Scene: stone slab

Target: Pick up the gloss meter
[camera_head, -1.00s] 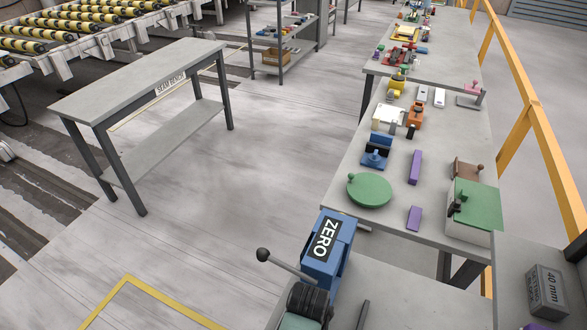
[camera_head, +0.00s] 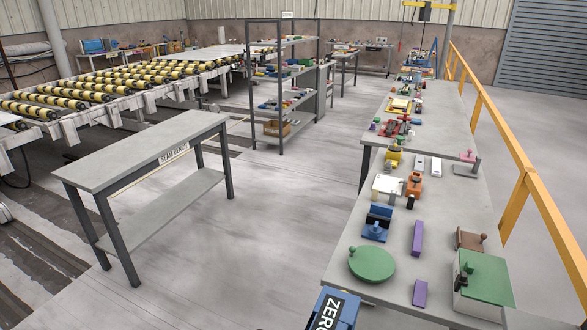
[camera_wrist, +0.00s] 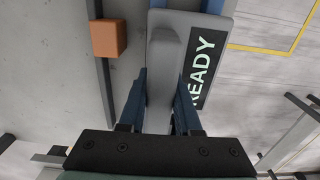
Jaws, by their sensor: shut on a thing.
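In the wrist view my gripper (camera_wrist: 160,110) has its two dark blue fingers on either side of a grey, rounded bar-shaped thing (camera_wrist: 163,65) and is shut on it. Beside and behind the bar is a grey surface with a black panel (camera_wrist: 203,68) reading READY. I cannot tell whether the bar is the gloss meter or a part of it; its lower end is hidden between the fingers. In the head view my gripper is not in view. A blue box (camera_head: 345,301) with a ZERO label is cut off at the bottom edge.
The long bench (camera_head: 400,222) at right holds a green disc (camera_head: 371,264), purple blocks (camera_head: 417,238), a green-topped box (camera_head: 484,280) and several small tools. An empty seam bench (camera_head: 145,148) stands at left. Open floor (camera_head: 265,220) lies between. A yellow rail (camera_head: 515,200) runs along the right.

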